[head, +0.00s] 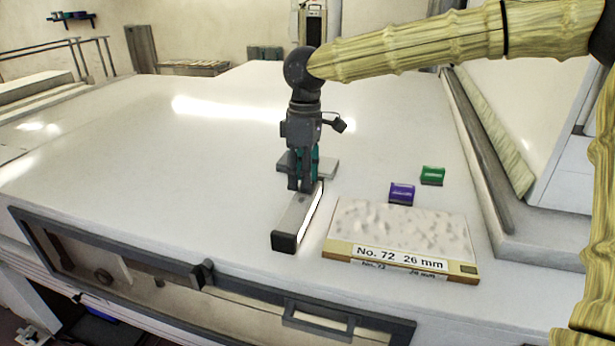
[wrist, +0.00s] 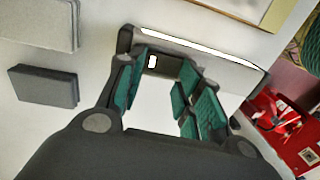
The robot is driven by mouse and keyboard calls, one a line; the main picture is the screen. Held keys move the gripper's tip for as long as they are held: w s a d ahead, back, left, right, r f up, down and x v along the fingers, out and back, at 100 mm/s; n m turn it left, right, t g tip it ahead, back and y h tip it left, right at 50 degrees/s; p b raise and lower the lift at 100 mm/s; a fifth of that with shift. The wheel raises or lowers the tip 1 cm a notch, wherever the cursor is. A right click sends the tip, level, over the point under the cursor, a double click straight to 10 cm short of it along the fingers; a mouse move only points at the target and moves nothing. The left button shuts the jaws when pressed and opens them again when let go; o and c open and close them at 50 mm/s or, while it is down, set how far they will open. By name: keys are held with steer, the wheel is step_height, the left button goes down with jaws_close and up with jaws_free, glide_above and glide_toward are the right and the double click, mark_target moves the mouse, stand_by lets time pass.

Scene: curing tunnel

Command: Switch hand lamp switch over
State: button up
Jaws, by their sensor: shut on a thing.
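The hand lamp (head: 290,228) is a grey bar with a dark end cap and a bright white strip along its side. It lies on the pale tabletop, left of the numbered board. My gripper (head: 305,186) points down at its far part, teal pads at the lamp. In the wrist view the lamp (wrist: 215,70) spans beyond the fingertips, its strip bright. A small white patch (wrist: 152,62), perhaps the switch, shows on its dark face between my gripper's fingers (wrist: 163,85). My gripper is shut on the lamp; the exact contact is partly hidden.
The board (head: 400,230) marked "No. 72 26 mm" lies right of the lamp. A purple block (head: 402,193) and a green block (head: 432,175) sit behind it. The tabletop's left side is clear.

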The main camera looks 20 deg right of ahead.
steer(key=shift+w+a+f+b, duration=0.2)
steer(key=shift+w+f+b, duration=0.25)
steer(key=shift+w, duration=0.25)
steer(key=shift+s+d+r+t+h+b, duration=0.2)
steer(key=shift+s+r, duration=0.1)
steer(key=shift+s, duration=0.25)
steer(key=shift+s+d+r+t+h+b, duration=0.1)
steer(key=shift+s+r+t, duration=0.15)
steer(key=shift+s, duration=0.3)
steer(key=shift+w+a+f, duration=0.15)
steer(key=shift+w+f, duration=0.15)
steer(key=shift+w, duration=0.4)
steer(key=o, duration=1)
steer(key=shift+s+r, duration=0.25)
steer(key=shift+s, duration=0.2)
steer(key=shift+o, duration=0.2)
steer(key=shift+w+f, duration=0.15)
steer(key=shift+w, duration=0.1)
steer(key=shift+r, duration=0.6)
step_height(320, 180, up, 11)
steer(key=shift+f, duration=0.1)
